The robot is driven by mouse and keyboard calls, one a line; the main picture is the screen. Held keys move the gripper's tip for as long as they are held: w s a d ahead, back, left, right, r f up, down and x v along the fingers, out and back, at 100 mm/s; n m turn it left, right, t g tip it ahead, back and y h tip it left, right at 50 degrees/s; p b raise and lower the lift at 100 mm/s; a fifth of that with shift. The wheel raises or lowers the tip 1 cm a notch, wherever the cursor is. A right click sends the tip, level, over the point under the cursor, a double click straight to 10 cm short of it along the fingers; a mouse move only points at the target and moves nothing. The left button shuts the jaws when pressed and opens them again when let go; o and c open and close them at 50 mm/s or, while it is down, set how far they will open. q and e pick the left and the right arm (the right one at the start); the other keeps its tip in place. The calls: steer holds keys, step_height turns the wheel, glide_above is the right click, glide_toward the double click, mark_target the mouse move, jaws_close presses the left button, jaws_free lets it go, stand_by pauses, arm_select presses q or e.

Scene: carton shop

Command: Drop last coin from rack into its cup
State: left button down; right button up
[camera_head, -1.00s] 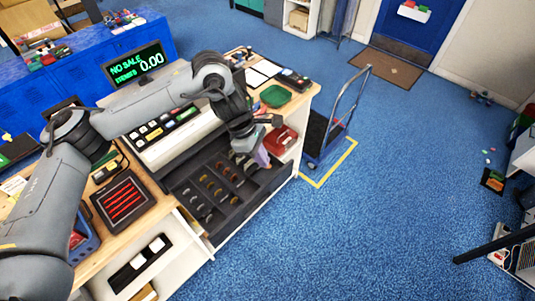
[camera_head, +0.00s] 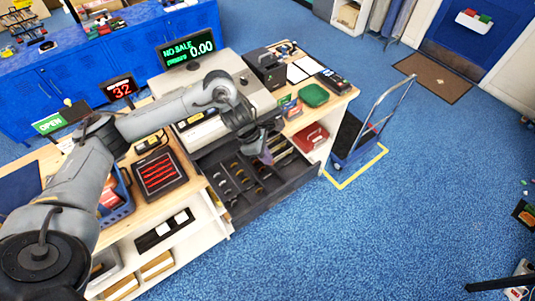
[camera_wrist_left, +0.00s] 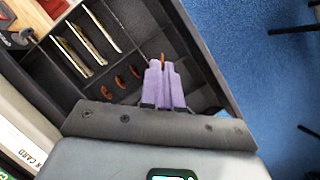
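The open cash drawer (camera_head: 285,191) has dark coin cups with several coins in them. It also fills much of the left wrist view (camera_wrist_left: 205,65). My left gripper (camera_head: 264,157) is over the right-hand part of the drawer, pointing down. In the left wrist view its purple fingertips (camera_wrist_left: 163,82) are close together, with the thin edge of a copper-coloured coin (camera_wrist_left: 162,57) showing between their tips. A black rack with red slots (camera_head: 158,172) lies on the counter. My right gripper is out of view.
The register display (camera_head: 187,49) stands behind the drawer. A green tray (camera_head: 314,95) and a card terminal (camera_head: 334,82) lie on the counter to the right. A red box (camera_head: 311,137) sits on the shelf below. A hand cart (camera_head: 352,140) stands on the floor beside the counter.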

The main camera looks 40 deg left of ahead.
arm_select(q)
steer(key=shift+f+b, duration=1)
steer(key=shift+f, duration=1.35)
steer(key=c, duration=1.3)
jaws_free()
steer(key=shift+r, duration=0.1)
steer(key=shift+b+v, duration=0.4)
steer(key=shift+v, duration=4.9)
